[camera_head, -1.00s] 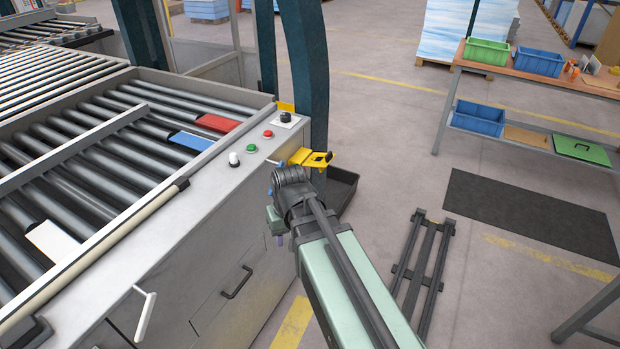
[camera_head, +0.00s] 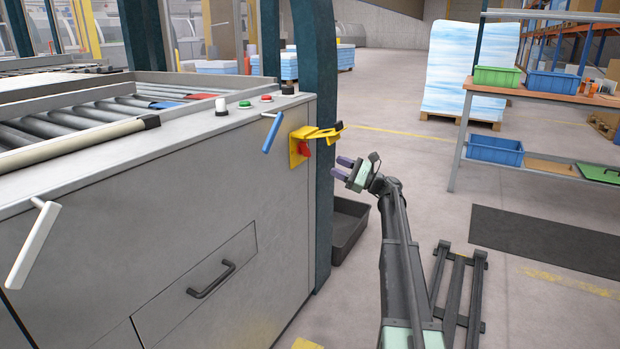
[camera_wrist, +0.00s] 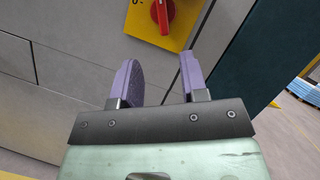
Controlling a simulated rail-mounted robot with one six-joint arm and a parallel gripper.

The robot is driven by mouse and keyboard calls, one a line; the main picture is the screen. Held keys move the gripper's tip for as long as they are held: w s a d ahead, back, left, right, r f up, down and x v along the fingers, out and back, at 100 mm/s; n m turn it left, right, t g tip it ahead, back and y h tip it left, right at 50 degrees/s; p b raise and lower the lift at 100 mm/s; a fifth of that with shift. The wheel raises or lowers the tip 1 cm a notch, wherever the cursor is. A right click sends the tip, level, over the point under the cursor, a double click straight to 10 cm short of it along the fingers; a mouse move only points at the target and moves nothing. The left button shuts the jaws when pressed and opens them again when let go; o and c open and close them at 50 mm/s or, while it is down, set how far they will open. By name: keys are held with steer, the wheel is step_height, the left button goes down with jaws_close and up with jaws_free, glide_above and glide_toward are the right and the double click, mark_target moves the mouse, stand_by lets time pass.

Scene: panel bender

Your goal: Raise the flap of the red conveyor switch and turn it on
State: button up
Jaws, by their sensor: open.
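The red conveyor switch (camera_head: 304,148) is a rotary knob on a yellow plate (camera_head: 295,155) on the cabinet's side. Its yellow flap (camera_head: 318,134) is up, sticking out roughly level from the plate above the knob. In the wrist view the red knob (camera_wrist: 162,14) shows at the top edge, its grip roughly upright in the picture; its upper part is cut off and the flap is out of view. My gripper (camera_head: 342,167) is open and empty, to the right of the switch and apart from it. Its purple fingers (camera_wrist: 158,68) point toward the plate.
A blue handle (camera_head: 271,132) hangs left of the switch and a white handle (camera_head: 34,243) farther left. A dark green post (camera_head: 321,210) stands just behind the cabinet's corner. A black bin (camera_head: 348,228) sits on the floor beyond. Buttons (camera_head: 245,104) line the cabinet top.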

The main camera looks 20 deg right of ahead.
mark_target(309, 151)
steer(key=p+x, duration=0.1)
steer(key=x, duration=0.2)
steer(key=p+x, duration=0.1)
steer(key=x, duration=0.2)
steer(key=r+p+x, duration=0.1)
steer(key=x, duration=0.3)
steer(key=shift+s+d+r+p, duration=0.1)
steer(key=shift+p, duration=0.3)
steer(key=shift+w+a+r, duration=0.1)
steer(key=shift+w+a, duration=0.2)
steer(key=shift+a, duration=0.05)
steer(key=shift+m, duration=0.3)
jaws_close()
